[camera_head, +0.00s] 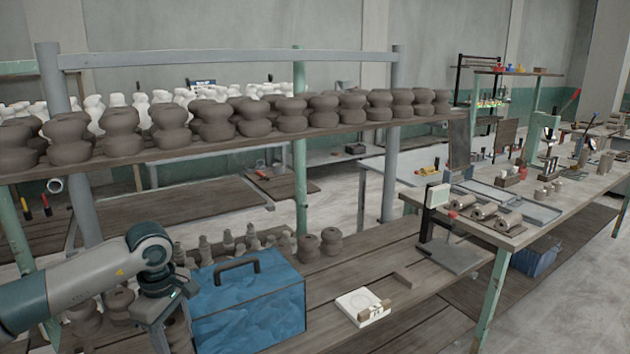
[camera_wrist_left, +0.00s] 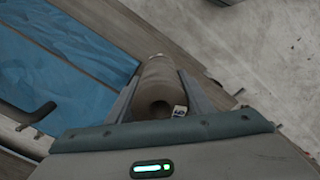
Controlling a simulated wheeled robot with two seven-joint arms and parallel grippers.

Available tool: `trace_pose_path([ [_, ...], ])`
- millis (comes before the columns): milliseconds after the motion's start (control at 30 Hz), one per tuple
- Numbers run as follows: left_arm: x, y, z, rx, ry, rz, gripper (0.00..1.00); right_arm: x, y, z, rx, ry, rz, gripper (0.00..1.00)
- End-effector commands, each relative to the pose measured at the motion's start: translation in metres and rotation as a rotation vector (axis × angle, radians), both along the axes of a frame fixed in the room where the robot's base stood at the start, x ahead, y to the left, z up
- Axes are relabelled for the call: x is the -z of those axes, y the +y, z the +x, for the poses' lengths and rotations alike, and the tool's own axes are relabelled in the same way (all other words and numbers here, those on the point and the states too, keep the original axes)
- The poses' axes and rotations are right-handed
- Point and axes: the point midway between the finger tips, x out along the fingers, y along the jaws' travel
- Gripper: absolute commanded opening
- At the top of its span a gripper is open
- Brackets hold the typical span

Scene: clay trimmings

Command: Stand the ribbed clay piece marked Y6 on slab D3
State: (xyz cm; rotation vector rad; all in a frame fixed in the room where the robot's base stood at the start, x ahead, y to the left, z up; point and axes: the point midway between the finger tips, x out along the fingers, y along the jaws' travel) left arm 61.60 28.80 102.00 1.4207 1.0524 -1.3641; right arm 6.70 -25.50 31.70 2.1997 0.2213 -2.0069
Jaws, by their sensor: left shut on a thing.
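My left gripper (camera_head: 168,312) is left of the blue box in the head view, pointing down. In the left wrist view its fingers are shut on a brown clay piece (camera_wrist_left: 156,88), round with a hole in its end. Ribs cannot be made out. I cannot read the label. My right gripper is not in view.
A blue box (camera_head: 248,305) with a dark handle stands between my left gripper and the pale slab. Several dark clay pots (camera_head: 330,241) stand behind it. A shelf of pots (camera_head: 216,138) runs above. Bare bench planks (camera_head: 372,262) lie behind the slab.

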Motion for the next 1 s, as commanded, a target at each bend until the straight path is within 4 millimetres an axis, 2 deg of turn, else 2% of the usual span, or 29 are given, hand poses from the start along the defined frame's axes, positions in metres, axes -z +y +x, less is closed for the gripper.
trace_pose_path([
  [33,-0.002,-0.012,-0.012,0.115,-0.002,0.003,0.06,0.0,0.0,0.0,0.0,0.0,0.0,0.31],
  [200,-0.002,-0.045,-0.057,0.521,0.005,0.015,0.06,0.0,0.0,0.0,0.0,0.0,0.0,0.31],
  [400,-0.001,-0.071,-0.11,0.953,0.017,0.023,0.06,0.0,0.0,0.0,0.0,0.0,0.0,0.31],
  [500,0.0,-0.078,-0.131,1.112,0.023,0.024,0.06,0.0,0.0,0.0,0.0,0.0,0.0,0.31],
  [700,0.0,-0.084,-0.155,1.287,0.032,0.023,0.06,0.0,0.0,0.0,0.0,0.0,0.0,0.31],
  [1000,0.001,-0.085,-0.158,1.314,0.034,0.023,0.06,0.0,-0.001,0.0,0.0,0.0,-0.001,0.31],
])
